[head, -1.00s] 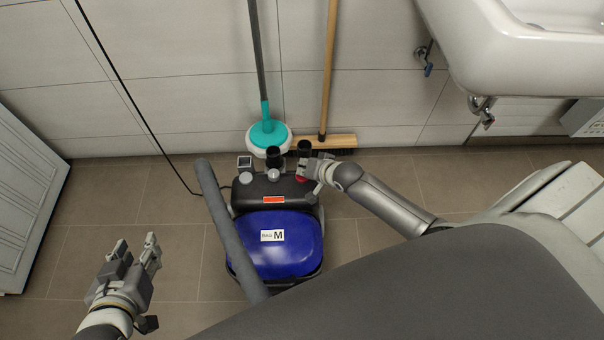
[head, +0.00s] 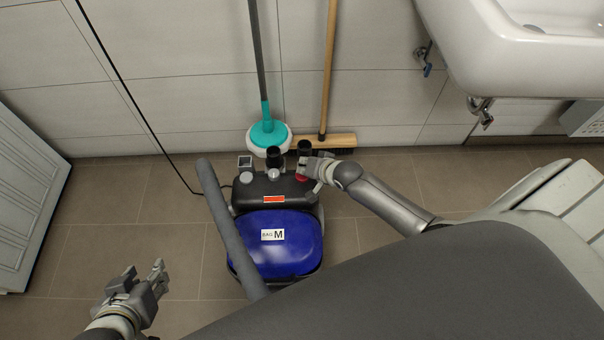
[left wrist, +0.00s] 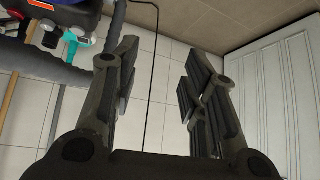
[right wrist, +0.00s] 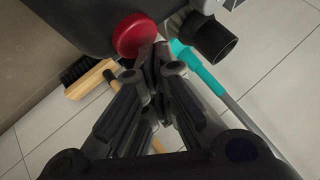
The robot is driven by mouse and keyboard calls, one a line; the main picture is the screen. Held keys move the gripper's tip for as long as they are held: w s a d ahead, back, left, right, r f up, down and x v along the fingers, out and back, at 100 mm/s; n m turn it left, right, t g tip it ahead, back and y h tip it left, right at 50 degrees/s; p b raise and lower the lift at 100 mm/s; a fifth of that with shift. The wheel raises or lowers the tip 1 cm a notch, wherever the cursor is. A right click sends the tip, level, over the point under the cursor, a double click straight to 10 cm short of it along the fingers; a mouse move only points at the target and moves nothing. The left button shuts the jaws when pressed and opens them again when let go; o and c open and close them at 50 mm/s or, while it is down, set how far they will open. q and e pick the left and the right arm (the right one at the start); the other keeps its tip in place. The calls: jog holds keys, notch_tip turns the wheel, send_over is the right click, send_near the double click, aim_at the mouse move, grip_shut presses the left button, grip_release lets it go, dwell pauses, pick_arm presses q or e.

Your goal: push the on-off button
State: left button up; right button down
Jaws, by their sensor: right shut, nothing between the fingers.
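A dark machine with a blue lid (head: 290,250) marked "BAG M" stands on the floor. A round red button (head: 301,178) is on its dark top at the right, partly covered by my right gripper (head: 309,168). In the right wrist view the red button (right wrist: 134,35) sits just beyond and left of the shut fingertips (right wrist: 152,68). The fingers are empty; whether they touch the button I cannot tell. My left gripper (head: 145,272) is open and empty over the floor at lower left; its spread fingers also show in the left wrist view (left wrist: 155,70).
A grey hose (head: 222,215) crosses the machine's left side. A teal mop (head: 268,132) and a wooden broom (head: 330,138) lean on the wall behind it. A sink (head: 540,70) hangs at upper right. A white panelled door (head: 25,200) is at left. Floor left of the machine is clear.

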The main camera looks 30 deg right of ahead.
pick_arm(q)
jog(key=shift+a, duration=0.1)
pick_arm(e)
jog(key=shift+r+p, duration=0.35)
jog(key=shift+p, duration=0.05)
jog(key=shift+r+p, duration=0.7)
jog(key=shift+p, duration=0.15)
pick_arm(q)
jog(key=s+a+f+g+y, duration=0.1)
jog(key=s+a+f+g, duration=0.1)
jog(key=s+g, duration=0.45)
pick_arm(e)
jog(key=shift+r, duration=0.2)
notch_tip(320, 180, up, 2)
jog(key=p, duration=0.2)
jog(key=shift+p, duration=0.4)
jog(key=shift+r+p, duration=0.25)
jog(key=shift+p, duration=0.1)
jog(key=shift+r+p, duration=0.5)
jog(key=shift+p, duration=0.15)
pick_arm(q)
notch_tip(320, 180, down, 12)
jog(key=t, duration=0.1)
jog(key=shift+r, duration=0.25)
